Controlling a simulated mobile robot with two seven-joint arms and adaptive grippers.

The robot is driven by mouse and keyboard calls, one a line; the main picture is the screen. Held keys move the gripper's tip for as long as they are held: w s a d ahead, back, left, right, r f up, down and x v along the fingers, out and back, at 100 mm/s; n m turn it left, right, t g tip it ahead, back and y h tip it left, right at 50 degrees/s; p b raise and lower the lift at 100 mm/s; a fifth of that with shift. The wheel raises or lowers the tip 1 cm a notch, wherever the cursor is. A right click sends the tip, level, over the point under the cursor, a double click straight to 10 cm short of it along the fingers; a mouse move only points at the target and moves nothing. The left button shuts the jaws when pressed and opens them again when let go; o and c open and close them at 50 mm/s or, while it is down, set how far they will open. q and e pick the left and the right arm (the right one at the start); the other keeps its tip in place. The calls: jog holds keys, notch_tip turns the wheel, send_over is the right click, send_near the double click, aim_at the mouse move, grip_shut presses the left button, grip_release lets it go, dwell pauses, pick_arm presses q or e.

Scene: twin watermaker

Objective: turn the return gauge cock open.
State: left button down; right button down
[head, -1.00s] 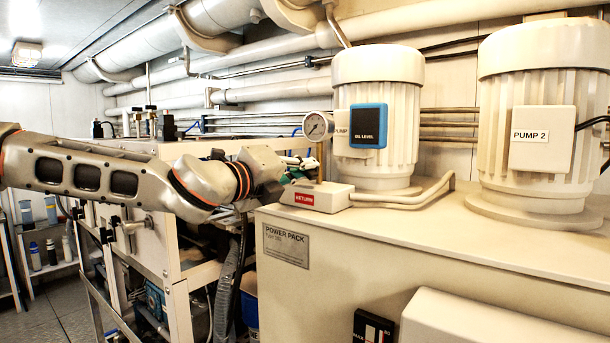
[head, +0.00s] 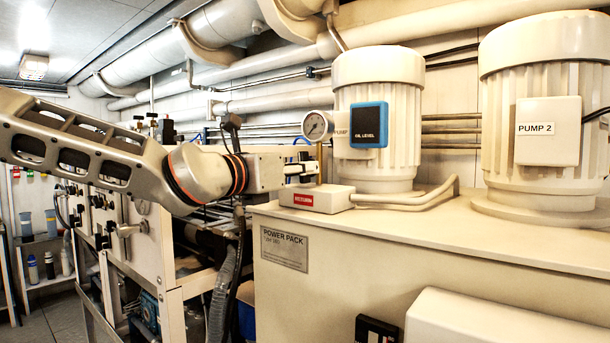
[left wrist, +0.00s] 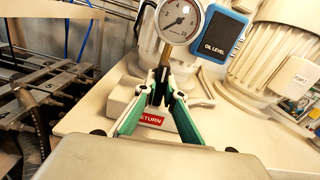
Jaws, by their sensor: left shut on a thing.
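The round white return gauge (head: 317,126) stands on a thin brass stem above a pale block with a red RETURN label (head: 303,200). The gauge also shows in the left wrist view (left wrist: 180,22), top centre, with the RETURN label (left wrist: 148,119) below. My left gripper (head: 312,170) reaches in from the left at the stem, just above the block. In the left wrist view its green-padded fingers (left wrist: 160,86) converge below the gauge and are shut on the cock. The fingertips mostly hide the cock, so its angle cannot be told. My right gripper is not in view.
The pump motor with the blue OIL LEVEL box (head: 368,125) stands close right of the gauge. PUMP 2 (head: 540,120) is farther right. The power pack top (head: 420,235) is clear in front. Pipes (head: 280,88) run along the wall behind.

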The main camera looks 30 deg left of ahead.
pick_arm(q)
jog(key=shift+m, duration=0.6)
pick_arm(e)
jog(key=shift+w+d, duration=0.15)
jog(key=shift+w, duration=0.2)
pick_arm(q)
jog(key=c, duration=2.1)
grip_release()
jog(key=shift+c, duration=0.2)
jog(key=s, duration=1.2)
jog(key=shift+a, duration=0.45)
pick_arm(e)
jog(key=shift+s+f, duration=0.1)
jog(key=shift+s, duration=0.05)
